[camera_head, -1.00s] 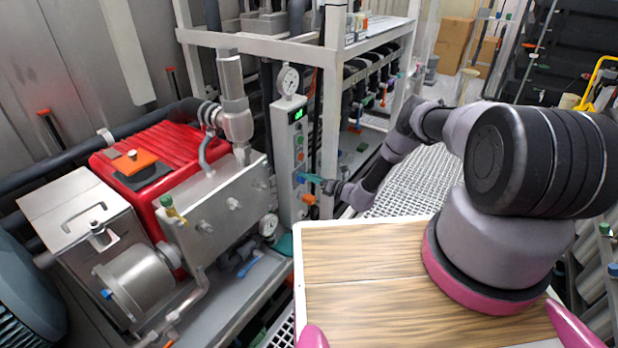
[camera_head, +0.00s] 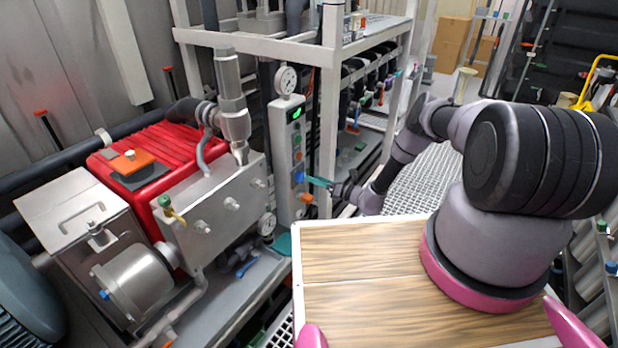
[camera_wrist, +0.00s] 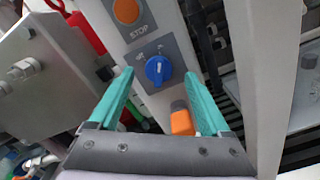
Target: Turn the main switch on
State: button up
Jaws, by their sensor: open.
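The main switch is a round blue knob (camera_wrist: 158,70) on a grey plate with lettering beside it, on the front of a light grey control panel (camera_head: 289,160). The knob's white mark points roughly upward in the wrist view. In the head view the blue knob (camera_head: 299,177) shows just left of my gripper (camera_head: 318,182). In the wrist view my gripper (camera_wrist: 163,92) is open, with its two green fingers spread on either side of the knob's lower area. The fingers look empty. I cannot tell whether either finger touches the panel.
An orange STOP button (camera_wrist: 127,11) sits above the knob, and an orange block (camera_wrist: 182,122) lies below it by the right finger. A pressure gauge (camera_head: 286,80) tops the panel. A white frame post (camera_head: 328,130) stands close right. A red motor (camera_head: 160,160) is left.

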jog(key=v, duration=0.6)
jog(key=shift+s+d, duration=0.2)
jog(key=shift+d, duration=0.05)
